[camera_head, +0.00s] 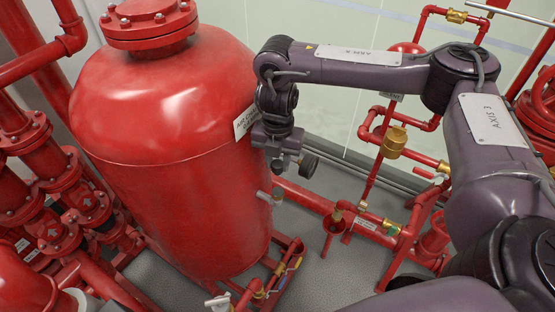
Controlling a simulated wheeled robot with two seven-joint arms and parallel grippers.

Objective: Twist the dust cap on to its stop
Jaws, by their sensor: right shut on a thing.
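My right gripper (280,160) points down beside the right flank of the large red tank (165,140), below the tank's white label. It is shut on a small part there, which I take to be the dust cap; the fingers and wrist mostly hide it. A dark round disc (308,166) shows just right of the fingers. I cannot tell how the cap sits on its seat. A grey cylindrical fitting (270,197) sticks out from the tank just below the gripper. My left gripper is not in view.
Red pipes with brass fittings (394,142) stand behind and right of the gripper. Low red pipework (345,222) runs along the floor to the right. Flanged red pipes (45,150) crowd the left. Grey floor (325,275) is bare in front of the low pipe.

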